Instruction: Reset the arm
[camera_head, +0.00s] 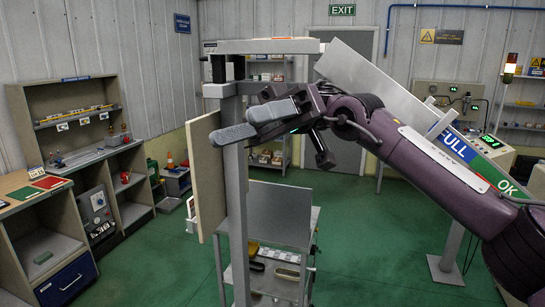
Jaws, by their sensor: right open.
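My right arm (430,160), purple and dark, reaches in from the right and points left. My right gripper (243,123) is raised in the middle of the view, with its two grey fingers apart and nothing visible between them. It overlaps the grey upright post (237,200) of a metal frame in the picture; I cannot tell whether it touches the post. My left gripper is not in view.
A beige panel (207,175) stands upright left of the post. A grey crossbar (262,46) tops the frame. A slanted pale panel (375,85) lies behind my arm. A low cart (280,212) stands below.

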